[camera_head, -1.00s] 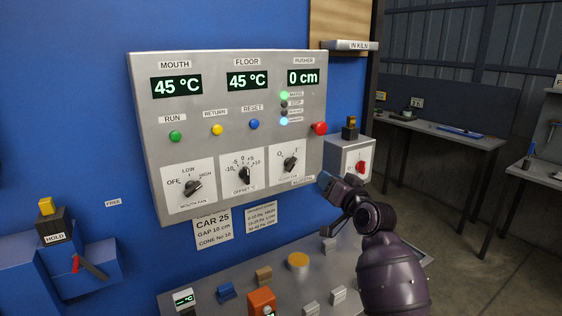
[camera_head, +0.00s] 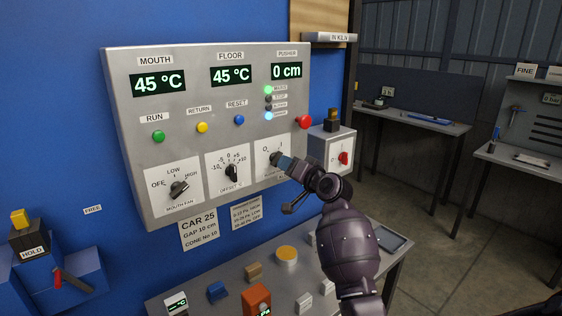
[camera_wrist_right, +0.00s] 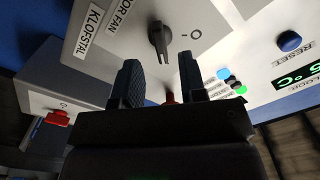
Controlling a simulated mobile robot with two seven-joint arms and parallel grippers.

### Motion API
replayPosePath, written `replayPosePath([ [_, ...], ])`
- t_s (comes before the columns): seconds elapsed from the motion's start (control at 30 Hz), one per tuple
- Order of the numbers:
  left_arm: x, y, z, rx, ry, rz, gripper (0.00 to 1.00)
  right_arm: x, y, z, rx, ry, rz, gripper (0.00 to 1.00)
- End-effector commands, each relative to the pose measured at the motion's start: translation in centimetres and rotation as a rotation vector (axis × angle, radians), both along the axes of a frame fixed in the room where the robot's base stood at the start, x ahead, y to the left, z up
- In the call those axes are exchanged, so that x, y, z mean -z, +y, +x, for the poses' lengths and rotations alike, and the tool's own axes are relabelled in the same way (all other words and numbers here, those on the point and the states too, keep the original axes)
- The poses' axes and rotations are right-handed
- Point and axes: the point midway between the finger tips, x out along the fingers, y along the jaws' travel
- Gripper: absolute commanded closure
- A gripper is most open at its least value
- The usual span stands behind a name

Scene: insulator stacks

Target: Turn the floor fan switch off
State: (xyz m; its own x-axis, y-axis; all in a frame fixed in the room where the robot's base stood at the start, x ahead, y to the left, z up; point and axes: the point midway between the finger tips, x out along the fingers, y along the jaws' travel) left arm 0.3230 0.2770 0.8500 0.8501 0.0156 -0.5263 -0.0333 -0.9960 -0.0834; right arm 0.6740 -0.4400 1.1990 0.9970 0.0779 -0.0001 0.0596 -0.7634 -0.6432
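The floor fan switch is a black rotary knob (camera_head: 275,158) on a white plate at the panel's lower right, partly covered by my right gripper in the head view. The right wrist view shows the knob (camera_wrist_right: 159,40) with its plate, part of the label "OR FAN" and the O mark. My right gripper (camera_head: 284,163) is at the knob. In the right wrist view its two fingers (camera_wrist_right: 160,75) are apart, with the knob just beyond the tips and between their lines. No contact is visible. My left gripper is not in view.
The mouth fan knob (camera_head: 179,188) and offset knob (camera_head: 231,172) sit left on the same panel. A red emergency-type button (camera_head: 304,122) is above right. A box with a red switch (camera_head: 343,158) stands beside the panel.

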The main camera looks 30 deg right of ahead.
Motion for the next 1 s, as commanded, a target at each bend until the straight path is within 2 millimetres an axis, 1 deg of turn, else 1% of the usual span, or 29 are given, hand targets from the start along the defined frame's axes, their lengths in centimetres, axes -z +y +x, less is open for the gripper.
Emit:
replayPosePath([
  [0.03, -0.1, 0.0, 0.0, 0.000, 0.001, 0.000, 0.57, -0.1, 0.1, 0.8, -0.001, 0.000, 0.002, 0.62],
  [0.1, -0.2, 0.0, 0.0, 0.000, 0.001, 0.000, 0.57, -0.1, 0.2, 1.7, -0.002, 0.001, 0.001, 0.62],
  [0.3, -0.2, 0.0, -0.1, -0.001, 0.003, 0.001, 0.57, 0.0, 0.3, 3.3, -0.001, 0.001, 0.001, 0.62],
  [0.43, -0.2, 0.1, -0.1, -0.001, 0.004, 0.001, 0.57, 0.0, 0.4, 3.8, -0.001, 0.001, 0.000, 0.62],
  [0.7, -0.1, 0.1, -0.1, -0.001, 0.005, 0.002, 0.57, 0.0, 0.3, 3.8, -0.001, 0.001, 0.000, 0.62],
  [0.93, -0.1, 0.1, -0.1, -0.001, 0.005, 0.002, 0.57, 0.0, 0.3, 3.8, -0.001, 0.001, 0.000, 0.97],
  [0.97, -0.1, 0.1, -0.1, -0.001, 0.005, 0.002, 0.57, 0.0, 0.3, 3.8, -0.001, 0.001, 0.000, 1.00],
  [1.0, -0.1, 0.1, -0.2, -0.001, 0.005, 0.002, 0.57, 0.0, 0.3, 3.8, -0.001, 0.001, 0.000, 1.00],
])
